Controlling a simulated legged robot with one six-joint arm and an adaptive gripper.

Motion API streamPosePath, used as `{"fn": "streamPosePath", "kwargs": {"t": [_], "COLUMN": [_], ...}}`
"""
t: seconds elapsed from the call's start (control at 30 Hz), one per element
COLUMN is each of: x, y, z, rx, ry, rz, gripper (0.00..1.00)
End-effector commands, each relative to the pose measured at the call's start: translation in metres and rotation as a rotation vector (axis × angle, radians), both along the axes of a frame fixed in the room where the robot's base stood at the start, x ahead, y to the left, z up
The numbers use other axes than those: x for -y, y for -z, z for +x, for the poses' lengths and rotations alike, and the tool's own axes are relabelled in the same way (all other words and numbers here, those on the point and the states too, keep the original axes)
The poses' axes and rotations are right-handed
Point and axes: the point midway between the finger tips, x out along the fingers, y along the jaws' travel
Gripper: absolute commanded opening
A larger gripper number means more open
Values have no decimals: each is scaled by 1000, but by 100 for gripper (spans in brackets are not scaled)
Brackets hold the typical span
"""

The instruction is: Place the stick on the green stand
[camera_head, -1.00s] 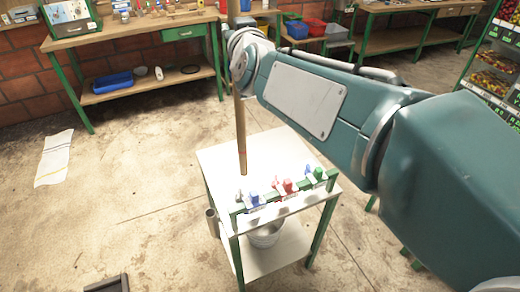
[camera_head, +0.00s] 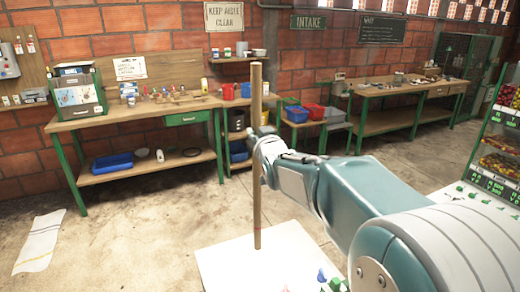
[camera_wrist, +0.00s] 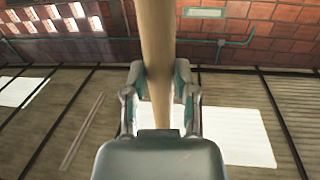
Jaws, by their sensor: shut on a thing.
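The stick (camera_head: 258,205) is a long brown wooden rod, held upright. My gripper (camera_head: 264,150) is shut around it above its middle. In the wrist view, the two fingers of my gripper (camera_wrist: 158,85) close on both sides of the stick (camera_wrist: 157,40). The stick's lower end shows in front of the white top of a small table (camera_head: 225,262); I cannot tell whether it touches. This table had green legs in the earlier head view; now only part of its top shows at the bottom edge. I cannot tell for sure which thing is the green stand.
Small coloured pieces (camera_head: 322,275) sit at the table's right, partly cut off. A long workbench (camera_head: 150,115) stands at the back left, another bench (camera_head: 405,90) at the back right. A stocked rack (camera_head: 500,140) is at right. The left floor is mostly clear, with a paper sheet (camera_head: 40,243).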

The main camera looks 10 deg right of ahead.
Motion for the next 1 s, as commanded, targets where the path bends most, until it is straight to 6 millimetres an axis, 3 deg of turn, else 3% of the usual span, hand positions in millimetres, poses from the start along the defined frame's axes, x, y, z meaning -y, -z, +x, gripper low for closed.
{"fn": "streamPosePath", "kwargs": {"t": [0.3,0.5,0.83,0.87,0.9,0.93,1.0], "x": [13,12,12,12,12,12,12], "y": [31,56,59,60,60,60,60], "z": [22,20,20,20,20,20,20], "rx": [0,1,3,2,2,2,2], "ry": [1,0,0,0,1,1,0], "rz": [1,1,1,1,1,1,1], "gripper": [0,0,0,40,58,70,70]}}
